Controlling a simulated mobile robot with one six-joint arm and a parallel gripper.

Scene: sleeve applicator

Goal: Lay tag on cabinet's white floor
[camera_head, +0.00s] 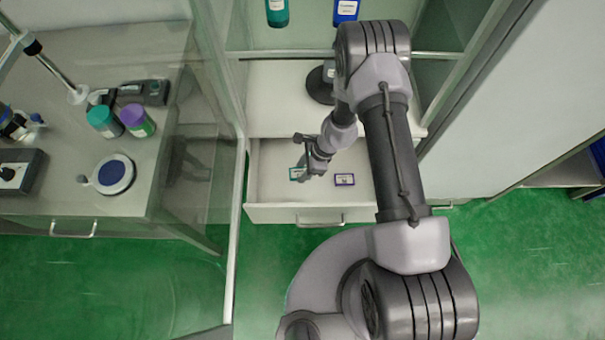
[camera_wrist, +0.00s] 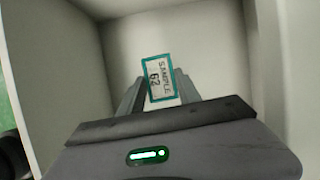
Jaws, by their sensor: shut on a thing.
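A teal-framed tag (camera_wrist: 160,77) with the print "SAMPLE" and a number shows between the fingertips in the wrist view. In the head view the teal tag (camera_head: 296,174) is partly hidden by my gripper (camera_head: 306,170). My gripper (camera_wrist: 158,92) is shut on this tag, in or just above the open drawer (camera_head: 270,212); the exact height is hard to tell. The cabinet's white floor (camera_head: 275,90) lies behind and above the drawer, partly hidden by my arm.
A purple-framed tag (camera_head: 344,180) lies in the drawer, right of my gripper. A dark round-based object (camera_head: 319,85) stands on the white floor. A glass door (camera_head: 235,200) stands at the left. The white floor's left part is clear.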

